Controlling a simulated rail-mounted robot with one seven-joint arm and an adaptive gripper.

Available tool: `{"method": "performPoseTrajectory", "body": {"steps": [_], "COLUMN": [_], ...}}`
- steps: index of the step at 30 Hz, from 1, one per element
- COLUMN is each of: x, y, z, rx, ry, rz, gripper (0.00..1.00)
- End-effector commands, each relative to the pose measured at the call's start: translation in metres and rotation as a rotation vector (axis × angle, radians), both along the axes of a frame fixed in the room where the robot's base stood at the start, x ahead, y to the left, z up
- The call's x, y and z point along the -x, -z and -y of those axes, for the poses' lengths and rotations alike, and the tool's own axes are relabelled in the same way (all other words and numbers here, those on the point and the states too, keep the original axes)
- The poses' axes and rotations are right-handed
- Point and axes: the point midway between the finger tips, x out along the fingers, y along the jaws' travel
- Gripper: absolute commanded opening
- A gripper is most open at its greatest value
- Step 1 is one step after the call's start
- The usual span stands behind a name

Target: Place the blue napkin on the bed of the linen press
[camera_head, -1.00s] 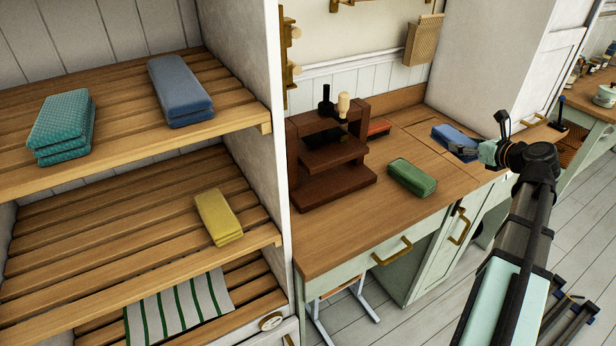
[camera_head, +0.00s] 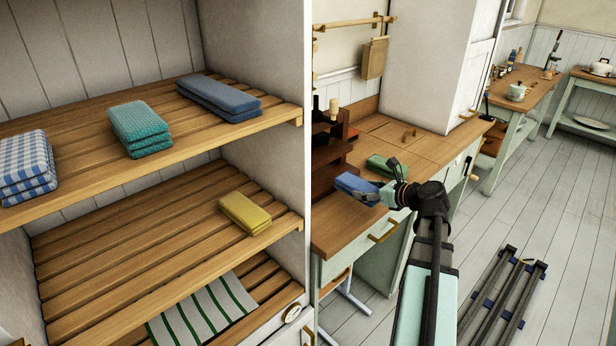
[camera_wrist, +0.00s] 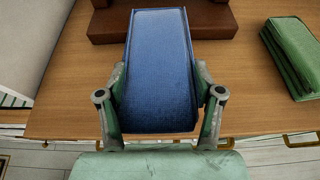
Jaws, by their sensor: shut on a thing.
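A folded blue napkin (camera_head: 357,188) is held by my gripper (camera_head: 379,196) above the front of the wooden counter. In the wrist view the blue napkin (camera_wrist: 160,70) sits between the two fingers of my gripper (camera_wrist: 160,105), which are shut on its sides. The dark brown wooden linen press (camera_head: 328,150) stands on the counter just behind the napkin, partly cut off by the shelf wall. In the wrist view the edge of the press bed (camera_wrist: 110,28) shows beyond the napkin's far end; the napkin hides part of it.
A folded green napkin (camera_head: 384,166) lies on the counter (camera_head: 335,228) right of the press; it also shows in the wrist view (camera_wrist: 293,55). The white shelf wall (camera_head: 262,100) stands close on the left, with folded blue, teal, yellow and checked cloths on the shelves.

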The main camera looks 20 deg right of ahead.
Motion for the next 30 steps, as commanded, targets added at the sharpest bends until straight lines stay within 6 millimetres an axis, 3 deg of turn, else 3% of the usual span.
{"method": "performPoseTrajectory", "body": {"steps": [15, 25, 30], "x": [-0.105, -0.125, -0.149], "y": [-0.002, -0.001, -0.002], "z": [-0.04, -0.049, -0.057], "rx": [-0.002, -0.001, -0.001], "ry": [-0.007, -0.005, -0.007], "rz": [-0.001, 0.0, 0.0], "gripper": [0.28, 0.28, 0.28]}}
